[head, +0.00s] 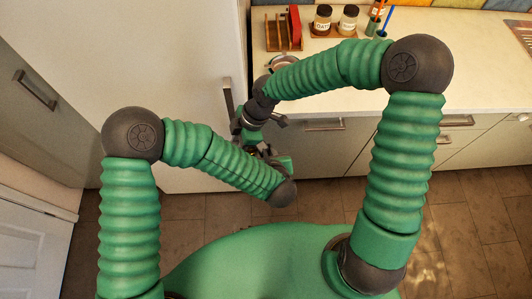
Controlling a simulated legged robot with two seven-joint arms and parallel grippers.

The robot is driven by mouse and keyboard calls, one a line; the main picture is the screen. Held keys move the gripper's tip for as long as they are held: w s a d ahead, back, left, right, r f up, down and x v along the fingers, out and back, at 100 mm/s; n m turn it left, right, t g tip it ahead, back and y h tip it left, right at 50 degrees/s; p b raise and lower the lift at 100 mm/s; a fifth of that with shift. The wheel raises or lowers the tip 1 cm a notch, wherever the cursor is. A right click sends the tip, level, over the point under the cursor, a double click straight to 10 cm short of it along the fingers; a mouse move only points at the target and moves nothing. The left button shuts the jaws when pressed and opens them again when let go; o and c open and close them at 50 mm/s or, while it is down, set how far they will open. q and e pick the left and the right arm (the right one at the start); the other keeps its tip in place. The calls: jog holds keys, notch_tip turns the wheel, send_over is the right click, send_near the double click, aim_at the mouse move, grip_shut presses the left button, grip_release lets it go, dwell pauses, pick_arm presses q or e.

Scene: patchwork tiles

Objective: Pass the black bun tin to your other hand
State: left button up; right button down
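My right arm reaches in from the right and bends back over the front of the worktop. Its gripper (251,134) points down, in front of the cabinets. My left arm reaches in from the left, and its gripper (272,153) is just below and to the right of the right one. The two grippers are close together, and the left wrist partly covers its own fingers. I cannot make out the black bun tin; it may be hidden among the dark gripper parts. Whether either gripper is open or shut does not show.
The worktop (470,85) behind holds a wooden rack (283,38) with a red item, two labelled jars (335,20), pens in a holder and a round metallic thing (284,62). A tall white cabinet (150,60) stands left. Tiled floor (470,215) is clear at right.

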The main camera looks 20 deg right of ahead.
pick_arm(q)
jog(key=shift+d, duration=0.15)
grip_shut()
pick_arm(e)
jog(key=shift+a, duration=0.15)
jog(key=c, duration=1)
grip_release()
jog(key=shift+o, duration=0.2)
